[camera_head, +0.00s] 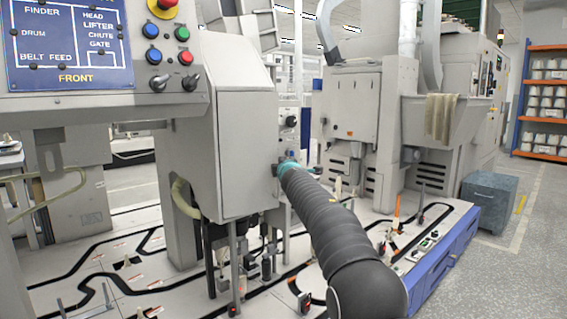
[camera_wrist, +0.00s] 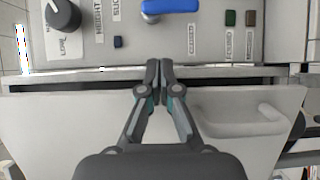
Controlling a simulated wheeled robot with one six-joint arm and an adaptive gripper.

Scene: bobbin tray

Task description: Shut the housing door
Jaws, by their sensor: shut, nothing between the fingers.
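The housing door is a light grey panel with a bar handle (camera_wrist: 245,125) in the wrist view, where its bare face (camera_wrist: 70,125) fills the lower part. A dark gap shows along its upper edge, between it and the control panel. My gripper (camera_wrist: 160,70) is shut and empty, its fingertips at that edge; I cannot tell whether they touch it. In the head view, the light grey panel (camera_head: 247,150) on the housing appears to be the door. My gripper (camera_head: 278,170) is at its right edge, partly hidden by my arm.
A control panel (camera_wrist: 205,40) with a black knob (camera_wrist: 63,14) and a blue lever (camera_wrist: 170,6) lies beyond the door edge. Thin posts and small fittings stand on the machine bed (camera_head: 125,265) below. A grey-green box (camera_head: 489,195) stands on the floor at right.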

